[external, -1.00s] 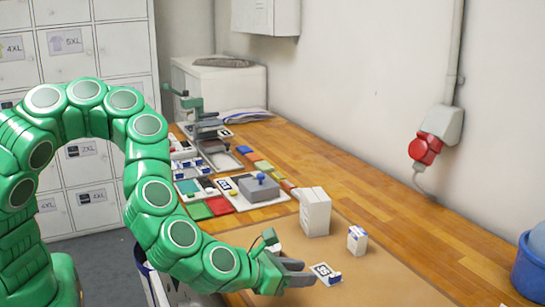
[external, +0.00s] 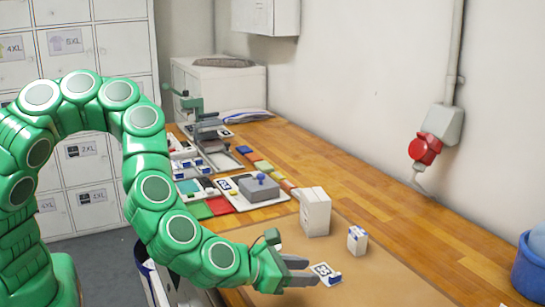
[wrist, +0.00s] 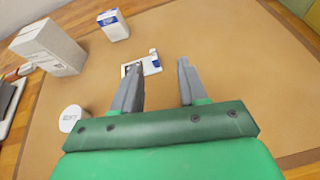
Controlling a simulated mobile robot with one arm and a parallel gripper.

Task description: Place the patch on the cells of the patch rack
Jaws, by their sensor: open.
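A small white patch card (external: 322,270) with black print and a blue-and-white piece at one end lies on the brown mat. It also shows in the wrist view (wrist: 151,66), just ahead of my fingertips and partly behind the left finger. My gripper (external: 312,270) is open and empty, low over the mat with its fingers beside the card. In the wrist view my gripper (wrist: 159,64) has a wide gap between its fingers. A white tray-like holder with small compartments (external: 187,165) stands farther back on the bench; I cannot tell if it is the patch rack.
A tall white box (external: 315,212) and a small white-and-blue box (external: 357,240) stand behind the card. A round white labelled item (wrist: 72,118) is left of my gripper. Colored squares and a grey block (external: 259,190) lie farther back. The mat's right side is clear.

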